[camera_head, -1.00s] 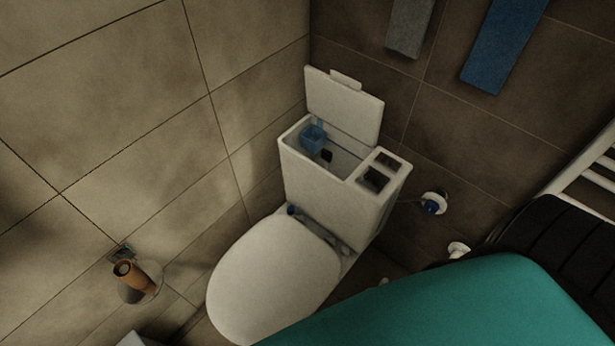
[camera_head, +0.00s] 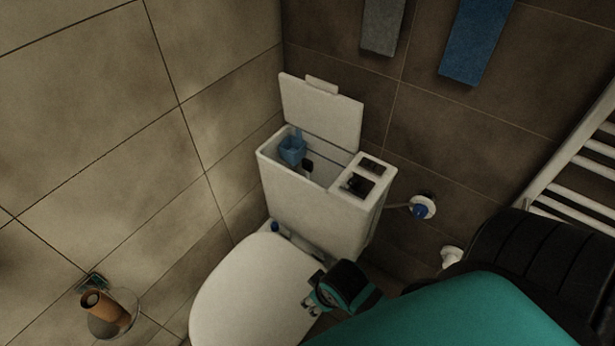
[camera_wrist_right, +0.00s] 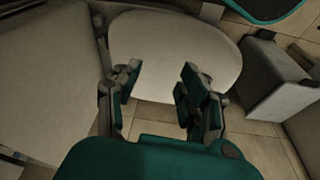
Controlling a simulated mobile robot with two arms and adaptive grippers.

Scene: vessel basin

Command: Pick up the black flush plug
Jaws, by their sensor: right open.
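A small black piece, probably the black flush plug (camera_head: 307,166), shows inside the open toilet tank (camera_head: 310,215), next to a blue cup-like part (camera_head: 292,149). Its lower part is hidden in the tank. My right gripper (camera_head: 310,300) is at the right edge of the closed toilet lid (camera_head: 245,295), below and in front of the tank, apart from the black piece. In the right wrist view my right gripper (camera_wrist_right: 159,84) is open and empty, with the pale toilet lid (camera_wrist_right: 175,50) beyond its fingers. My left gripper is not in view.
The tank cover (camera_head: 322,112) stands upright behind the opening. Dark parts (camera_head: 357,185) sit in the tank's right-hand openings. A water valve (camera_head: 421,208) and a white towel radiator (camera_head: 575,165) are at the right.

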